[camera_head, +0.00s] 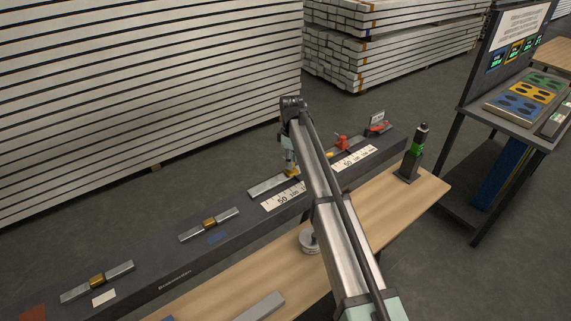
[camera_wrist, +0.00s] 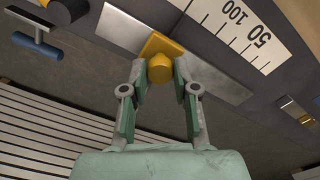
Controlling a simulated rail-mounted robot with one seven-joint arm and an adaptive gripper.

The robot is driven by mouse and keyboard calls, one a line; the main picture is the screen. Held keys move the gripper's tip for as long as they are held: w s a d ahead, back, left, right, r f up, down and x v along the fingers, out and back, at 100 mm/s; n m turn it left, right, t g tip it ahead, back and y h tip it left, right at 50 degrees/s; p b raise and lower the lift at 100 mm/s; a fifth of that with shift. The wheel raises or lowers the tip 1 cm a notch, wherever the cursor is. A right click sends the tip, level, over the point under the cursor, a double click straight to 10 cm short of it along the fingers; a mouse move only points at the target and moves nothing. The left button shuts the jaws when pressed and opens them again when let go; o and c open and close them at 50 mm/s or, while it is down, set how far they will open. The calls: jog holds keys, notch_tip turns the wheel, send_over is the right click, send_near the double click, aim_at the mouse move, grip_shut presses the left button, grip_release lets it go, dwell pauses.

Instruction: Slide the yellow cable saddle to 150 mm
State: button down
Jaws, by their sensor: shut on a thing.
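The yellow cable saddle (camera_wrist: 160,66) sits on a flat metal rail, and its round knob is between my gripper's fingers in the wrist view. My gripper (camera_wrist: 160,78) is shut on this knob. In the head view the yellow saddle (camera_head: 291,172) and my gripper (camera_head: 290,166) are at the rail's right part, partly hidden by my arm. The metal rail (camera_wrist: 118,28) runs beside a white scale (camera_wrist: 240,30), which shows 50 and 100 in the wrist view. The scale (camera_head: 272,203) is partly covered by my arm in the head view. The 150 mark is not readable.
A red piece (camera_head: 342,142) stands on the dark bench beam behind my arm. Two other rails with brass-coloured sliders (camera_head: 209,222) (camera_head: 97,280) lie to the left. A black and green post (camera_head: 415,152) stands on the wooden table right of my arm.

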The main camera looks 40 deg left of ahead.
jog(key=c, duration=0.9)
grip_release()
jog(key=shift+o, duration=0.2)
jog(key=shift+r, duration=0.1)
notch_tip(320, 180, up, 12)
jog(key=shift+d+f, duration=0.1)
jog(key=shift+f, duration=0.1)
